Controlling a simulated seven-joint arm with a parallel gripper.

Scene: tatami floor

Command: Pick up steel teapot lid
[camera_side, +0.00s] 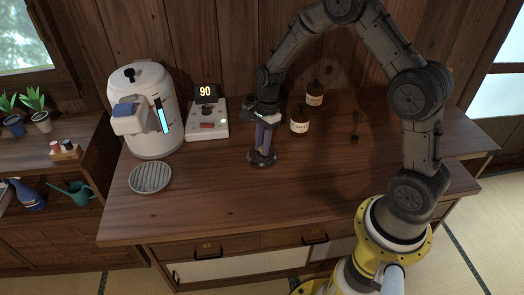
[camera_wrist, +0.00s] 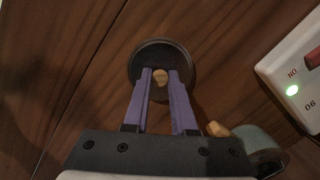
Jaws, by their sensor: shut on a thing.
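The lid is a dark round disc (camera_side: 262,160) with a small light wooden knob. It is at the middle of the wooden table in the side view, and I cannot tell whether it touches the wood. In the wrist view the lid (camera_wrist: 161,47) lies beyond my fingertips with its knob between them. My gripper (camera_side: 263,151) points down with purple fingers. In the wrist view my gripper (camera_wrist: 160,77) is shut on the lid's knob. Part of the lid's near side is hidden by the fingers.
A white water boiler (camera_side: 152,90) and a white device (camera_side: 207,122) reading 90 stand at the back left. A round grey ribbed mat (camera_side: 150,177) lies front left. The table's front middle is clear.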

